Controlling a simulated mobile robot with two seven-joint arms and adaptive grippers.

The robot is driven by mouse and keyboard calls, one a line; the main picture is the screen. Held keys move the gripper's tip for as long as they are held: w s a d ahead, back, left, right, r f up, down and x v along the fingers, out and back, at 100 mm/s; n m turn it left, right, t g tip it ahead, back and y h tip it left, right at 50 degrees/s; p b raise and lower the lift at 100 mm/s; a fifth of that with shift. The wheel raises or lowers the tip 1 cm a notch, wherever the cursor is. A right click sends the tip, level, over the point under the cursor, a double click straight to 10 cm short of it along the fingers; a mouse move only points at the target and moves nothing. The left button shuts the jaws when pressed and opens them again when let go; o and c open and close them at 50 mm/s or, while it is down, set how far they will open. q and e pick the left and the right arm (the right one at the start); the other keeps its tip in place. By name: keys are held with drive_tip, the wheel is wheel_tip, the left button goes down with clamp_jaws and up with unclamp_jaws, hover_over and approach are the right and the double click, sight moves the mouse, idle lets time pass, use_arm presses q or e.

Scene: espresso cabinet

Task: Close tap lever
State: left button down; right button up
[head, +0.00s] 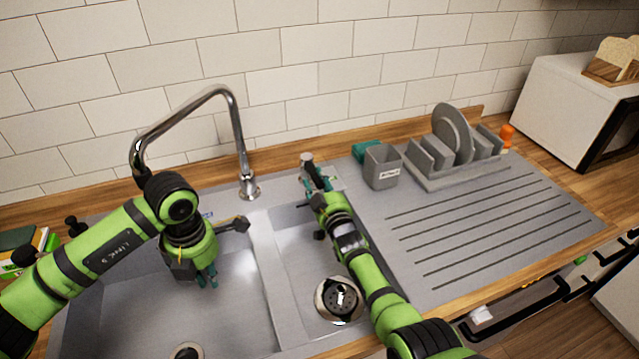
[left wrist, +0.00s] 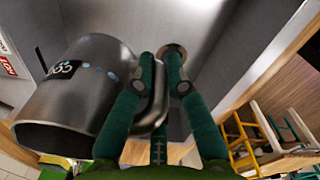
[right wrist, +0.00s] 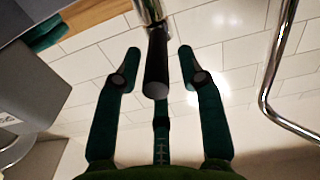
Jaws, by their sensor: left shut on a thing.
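The tap lever shows in the right wrist view as a black-tipped handle (right wrist: 157,65) on a chrome stem. In the head view its chrome body (head: 307,159) stands behind the sink. My right gripper (right wrist: 157,58) is open, with its fingers on either side of the lever and a visible gap each side; it also shows in the head view (head: 318,182). My left gripper (left wrist: 160,65) is shut on the handle of a metal jug (left wrist: 85,90) with a dark label. In the head view my left gripper (head: 207,278) is low over the left basin; the jug is mostly hidden there.
The chrome tap spout (head: 238,130) arches over the left basin, its end near my left wrist. A grey cup (head: 383,167) and a dish rack (head: 455,165) with plates stand right of the lever. The ridged drainboard (head: 480,225) is clear.

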drive_tip(key=shift+f, duration=0.1)
drive_tip(key=shift+s+d, duration=0.1)
drive_tip(key=shift+s, duration=0.1)
drive_tip(key=shift+s+d+f, duration=0.1)
drive_tip(key=shift+s+d, duration=0.1)
drive_tip(key=shift+s, duration=0.3)
drive_tip(key=v, duration=1)
drive_tip(key=shift+s+a, duration=0.2)
drive_tip(key=shift+s, duration=0.1)
use_arm(q)
drive_tip(key=s+p, duration=0.1)
drive_tip(key=s, duration=0.7)
use_arm(e)
drive_tip(key=shift+r, duration=0.75)
use_arm(q)
drive_tip(key=shift+r, duration=0.15)
idle(0.5)
